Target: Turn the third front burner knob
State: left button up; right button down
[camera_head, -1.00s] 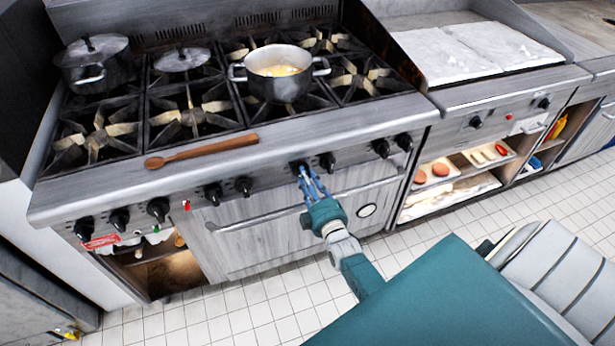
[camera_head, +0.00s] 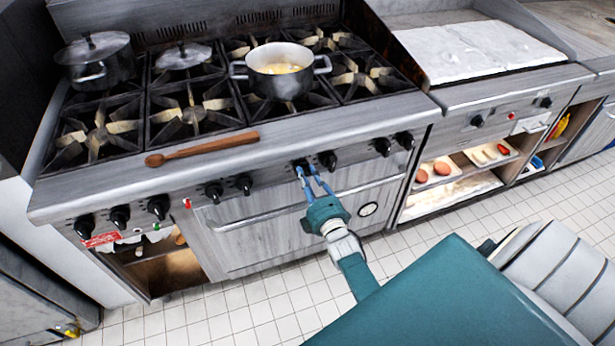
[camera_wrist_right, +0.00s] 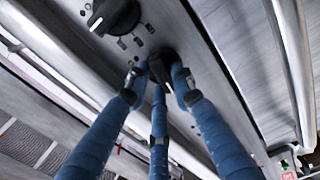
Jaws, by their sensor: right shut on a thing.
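The stove front carries a row of several black knobs. My right gripper (camera_head: 308,168) reaches up to a black knob (camera_head: 299,164) right of the middle of the row, and its blue fingers are shut around it. In the right wrist view this gripped knob (camera_wrist_right: 164,68) sits between the fingertips, partly hidden by them. A neighbouring knob (camera_wrist_right: 114,15) with a white mark is free beside it; in the head view it could be the knob just right of the gripper (camera_head: 328,160), but I cannot tell. My left gripper is not in view.
A wooden spoon (camera_head: 200,149) lies along the stove's front ledge. An open pot (camera_head: 280,85) and a lidded pot (camera_head: 100,72) stand on the burners. The oven door handle (camera_head: 265,216) runs below the knobs. The tiled floor (camera_head: 240,310) in front is clear.

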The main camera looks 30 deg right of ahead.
jog(key=c, duration=1.5)
grip_release()
jog(key=shift+o, duration=0.2)
jog(key=v, duration=1.2)
jog(key=shift+f, duration=0.1)
